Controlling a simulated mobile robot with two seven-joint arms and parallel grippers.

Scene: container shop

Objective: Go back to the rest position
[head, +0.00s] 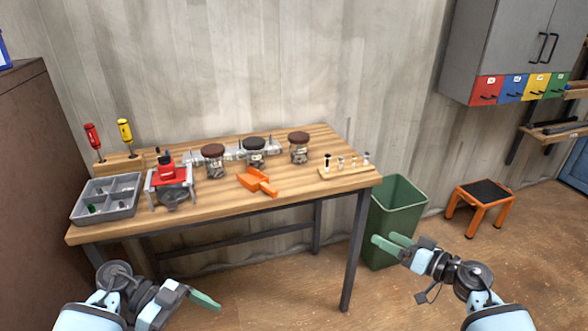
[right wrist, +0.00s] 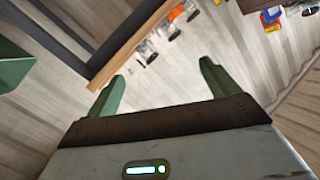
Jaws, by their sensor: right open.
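My right gripper (head: 388,242) is in front of the green bin, to the right of the table's front right leg. In the right wrist view (right wrist: 163,75) its two green fingers stand apart with nothing held between them. My left gripper (head: 204,300) is low in front of the table, below the tabletop. Its green fingertip points right, and its fingers overlap, so I cannot tell whether it is open. The wooden workbench (head: 300,190) stands against the wall, with both grippers clear of its top.
On the bench are a grey divided tray (head: 107,211), a red-topped device (head: 169,173), several lidded jars (head: 254,154), an orange scoop (head: 257,182) and a wooden strip (head: 345,170) with small parts. A green bin (head: 408,196) and an orange stool (head: 480,213) stand right. Floor in front is clear.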

